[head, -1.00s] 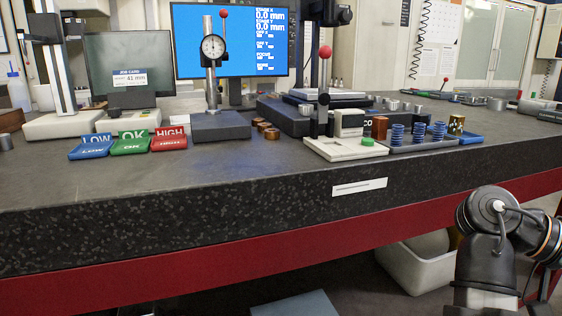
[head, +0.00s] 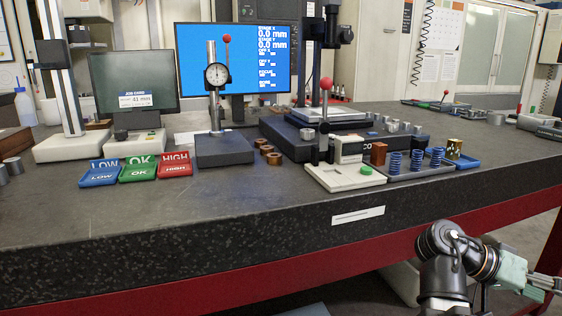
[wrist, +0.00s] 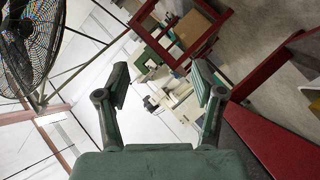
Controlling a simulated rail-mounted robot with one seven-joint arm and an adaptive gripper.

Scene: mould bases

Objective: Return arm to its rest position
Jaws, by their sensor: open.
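My arm shows at the lower right of the head view, in front of the bench's front edge, with part of my gripper (head: 540,284) at the right edge of the picture. In the wrist view my gripper (wrist: 162,90) is open, its two green fingers apart with nothing between them. Beyond the fingers are the room, a red frame (wrist: 205,35) and a fan (wrist: 30,40). No bench object is near the fingers.
The dark stone bench (head: 230,215) has a bare front strip. On it stand LOW (head: 98,173), OK (head: 138,170) and HIGH (head: 174,164) trays, a dial gauge stand (head: 222,148), a white-based press (head: 343,177) and a tray of blue springs (head: 416,166). A red rail (head: 180,290) runs below.

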